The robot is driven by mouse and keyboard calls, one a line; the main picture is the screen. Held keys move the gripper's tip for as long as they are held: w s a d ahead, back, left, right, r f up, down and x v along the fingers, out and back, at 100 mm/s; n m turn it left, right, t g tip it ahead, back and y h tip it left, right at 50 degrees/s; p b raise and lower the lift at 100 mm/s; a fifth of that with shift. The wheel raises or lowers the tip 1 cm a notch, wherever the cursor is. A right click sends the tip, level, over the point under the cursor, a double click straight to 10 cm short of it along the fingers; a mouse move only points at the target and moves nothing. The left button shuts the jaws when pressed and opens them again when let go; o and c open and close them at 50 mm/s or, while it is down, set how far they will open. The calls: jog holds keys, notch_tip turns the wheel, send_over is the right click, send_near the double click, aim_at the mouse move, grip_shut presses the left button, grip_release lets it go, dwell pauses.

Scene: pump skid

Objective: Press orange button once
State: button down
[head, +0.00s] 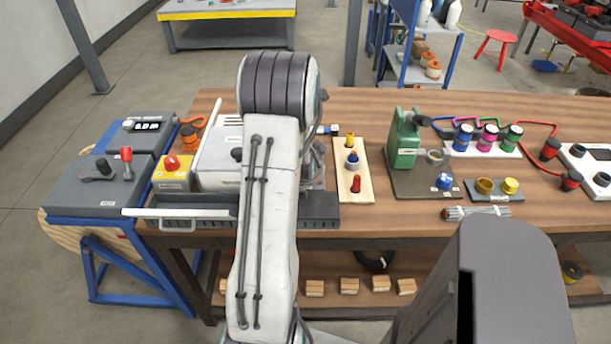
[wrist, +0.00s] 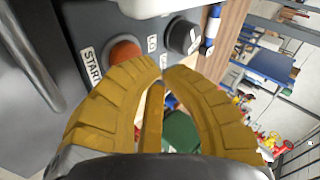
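In the wrist view the orange button (wrist: 123,52) is a round orange-red cap in a dark ring on a grey panel. A START label (wrist: 92,64) is beside it. My gripper (wrist: 164,70) has two ribbed yellow fingers, their tips together with nothing between them. The tips are just right of and below the button in the picture, and the left finger overlaps its lower edge. I cannot tell whether they touch. In the head view my arm covers the gripper and the orange button.
A black knob (wrist: 183,36) sits right of the button on the panel. In the head view a red button on a yellow box (head: 171,163) is left of my arm. A green can (head: 404,140) and colored fittings stand on the wooden bench (head: 400,222) to the right.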

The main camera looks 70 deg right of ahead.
jog(key=shift+f+b, duration=0.95)
jog(key=shift+b, duration=0.45)
dwell(0.9)
jog(key=shift+r, duration=0.1)
dwell(0.4)
jog(key=shift+r+p, duration=0.45)
jog(key=shift+r, duration=0.4)
jog(key=shift+r, duration=0.15)
jog(key=shift+r+p, duration=1.4)
jog(key=shift+r, duration=1)
